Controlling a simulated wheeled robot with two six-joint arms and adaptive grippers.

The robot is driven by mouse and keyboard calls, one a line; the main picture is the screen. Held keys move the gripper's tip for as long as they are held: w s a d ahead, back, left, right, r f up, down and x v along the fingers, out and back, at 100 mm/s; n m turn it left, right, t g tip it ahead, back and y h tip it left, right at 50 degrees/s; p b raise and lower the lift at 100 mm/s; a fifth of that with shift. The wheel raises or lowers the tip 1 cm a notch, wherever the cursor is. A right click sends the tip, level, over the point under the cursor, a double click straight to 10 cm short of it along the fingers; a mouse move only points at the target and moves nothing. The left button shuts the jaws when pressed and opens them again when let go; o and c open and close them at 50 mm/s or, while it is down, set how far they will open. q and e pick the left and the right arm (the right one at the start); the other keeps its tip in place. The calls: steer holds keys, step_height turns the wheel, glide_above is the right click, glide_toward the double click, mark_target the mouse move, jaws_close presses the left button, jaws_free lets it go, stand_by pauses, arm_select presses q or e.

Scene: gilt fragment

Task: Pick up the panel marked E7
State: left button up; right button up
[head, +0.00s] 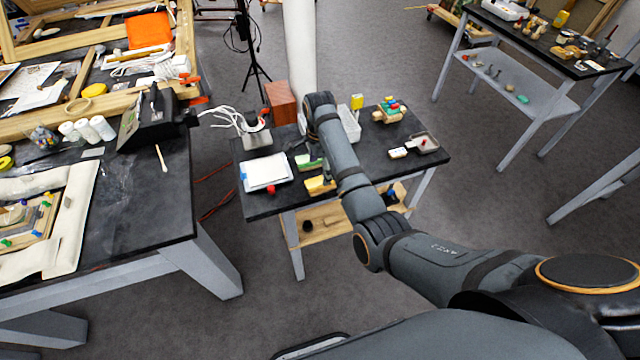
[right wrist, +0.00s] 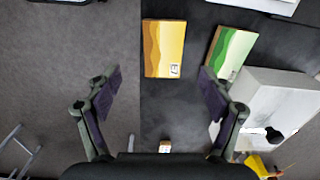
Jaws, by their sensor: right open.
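A yellow panel with wavy bands (right wrist: 165,48) lies flat on the black table, with a small white label whose marking is too small to read. It also shows in the head view (head: 319,187) near the table's front edge. A green panel with wavy bands (right wrist: 234,48) lies beside it to the right, also with a small label that I cannot read; it shows in the head view too (head: 306,163). My right gripper (right wrist: 158,88) is open and empty above the table, with the yellow panel beyond and between its fingers. My left gripper is not in view.
A reddish-brown box (head: 281,103) stands behind. A larger cluttered workbench (head: 150,210) is at left.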

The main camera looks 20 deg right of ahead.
mark_target(320, 184)
steer(key=shift+w+d+f+p, duration=0.15)
steer(key=shift+f+p, duration=0.2)
steer(key=shift+f, duration=1.4)
steer(key=shift+w+a+f+p, duration=0.1)
steer(key=shift+f+p, duration=0.2)
steer(key=shift+f, duration=1.4)
steer(key=c, duration=1.2)
steer(key=shift+c, duration=0.2)
